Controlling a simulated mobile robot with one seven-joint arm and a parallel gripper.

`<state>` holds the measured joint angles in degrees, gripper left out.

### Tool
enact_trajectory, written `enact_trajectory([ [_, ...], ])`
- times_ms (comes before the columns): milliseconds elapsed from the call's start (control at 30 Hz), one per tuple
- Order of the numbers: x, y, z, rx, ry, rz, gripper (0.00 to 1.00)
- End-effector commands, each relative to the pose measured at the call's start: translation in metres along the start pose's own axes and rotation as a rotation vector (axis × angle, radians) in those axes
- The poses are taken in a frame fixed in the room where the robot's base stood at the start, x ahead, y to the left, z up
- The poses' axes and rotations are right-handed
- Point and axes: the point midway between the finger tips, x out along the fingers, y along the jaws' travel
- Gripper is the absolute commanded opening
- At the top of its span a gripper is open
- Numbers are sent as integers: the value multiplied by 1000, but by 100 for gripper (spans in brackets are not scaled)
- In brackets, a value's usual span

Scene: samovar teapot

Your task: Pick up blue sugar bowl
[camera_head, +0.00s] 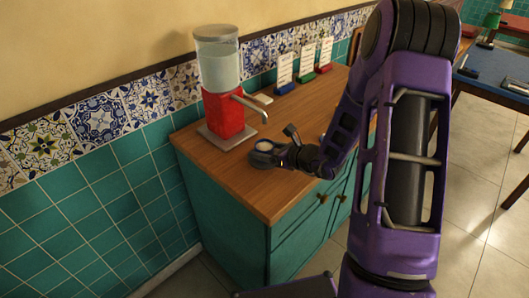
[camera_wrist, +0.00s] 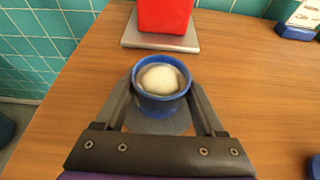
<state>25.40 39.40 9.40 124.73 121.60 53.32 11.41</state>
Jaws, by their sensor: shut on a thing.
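The blue sugar bowl (camera_wrist: 162,104) is a small round blue cup with a white, rounded content, seen in the middle of the wrist view. My gripper (camera_wrist: 161,95) has one finger on each side of it and is shut on it. In the head view my gripper (camera_head: 263,155) is low over the front left part of the wooden counter, and the bowl (camera_head: 264,147) shows only as a small pale-topped shape between the fingers. I cannot tell whether the bowl touches the counter.
A red dispenser (camera_head: 228,114) with a clear tank and a spout stands on a grey base (camera_head: 214,138) just behind the bowl. Cards in coloured holders (camera_head: 285,89) stand along the wall. The wooden counter (camera_head: 272,202) is clear at its front left.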

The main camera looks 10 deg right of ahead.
Motion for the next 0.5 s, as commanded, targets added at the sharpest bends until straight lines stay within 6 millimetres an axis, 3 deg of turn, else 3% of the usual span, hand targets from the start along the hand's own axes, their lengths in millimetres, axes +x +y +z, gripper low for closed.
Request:
enact_trajectory([
  [300,-1,0,2,-1,-1,0,0],
  [500,-6,0,15,-3,-2,0,0],
])
